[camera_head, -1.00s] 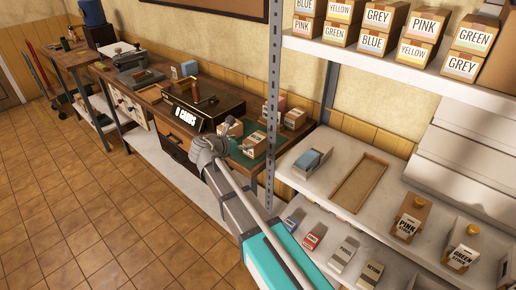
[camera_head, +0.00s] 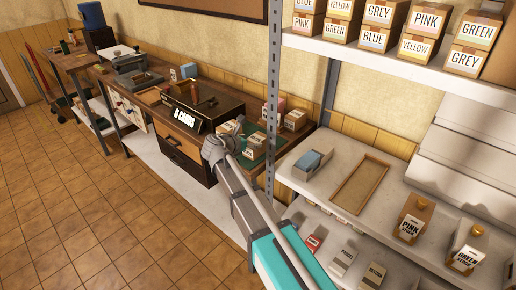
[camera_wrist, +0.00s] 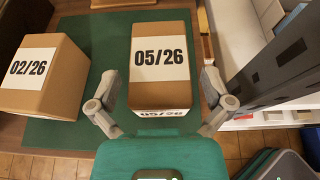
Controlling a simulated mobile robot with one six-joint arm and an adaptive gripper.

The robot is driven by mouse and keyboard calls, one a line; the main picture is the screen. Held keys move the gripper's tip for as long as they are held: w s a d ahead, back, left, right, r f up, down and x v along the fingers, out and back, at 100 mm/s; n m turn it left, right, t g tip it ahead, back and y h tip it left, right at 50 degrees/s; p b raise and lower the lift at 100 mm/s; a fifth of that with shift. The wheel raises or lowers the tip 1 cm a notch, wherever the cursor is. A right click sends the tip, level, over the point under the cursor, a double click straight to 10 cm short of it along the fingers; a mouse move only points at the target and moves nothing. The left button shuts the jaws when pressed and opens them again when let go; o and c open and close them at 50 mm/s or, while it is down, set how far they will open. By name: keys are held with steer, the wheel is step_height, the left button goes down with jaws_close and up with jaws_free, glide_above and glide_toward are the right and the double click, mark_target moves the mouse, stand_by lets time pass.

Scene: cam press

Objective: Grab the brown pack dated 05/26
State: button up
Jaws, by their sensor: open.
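The brown pack dated 05/26 (camera_wrist: 160,55) stands on a green mat (camera_wrist: 90,25), its label facing up in the wrist view. My gripper (camera_wrist: 160,92) is open, with one finger on each side of the pack's near end; the fingers look apart from it, and whether they touch is not clear. A second brown pack, dated 02/26 (camera_wrist: 42,75), stands to the left. In the head view my gripper (camera_head: 226,142) is at the packs on the workbench (camera_head: 262,160), partly covering them; their dates are too small to read there.
A dark box marked "0 CARDS" (camera_head: 190,113) stands left of the packs. A metal shelf post (camera_head: 272,100) rises close to the right of my arm. White shelves (camera_head: 335,205) with a tray and cartons fill the right side. The tiled floor (camera_head: 90,215) is clear.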

mark_target(254, 140)
steer(key=shift+b+x, duration=0.4)
steer(key=shift+x, duration=1.1)
steer(key=c, duration=1.1)
steer(key=shift+r, duration=0.15)
step_height(254, 140, up, 10)
steer(key=p, duration=1)
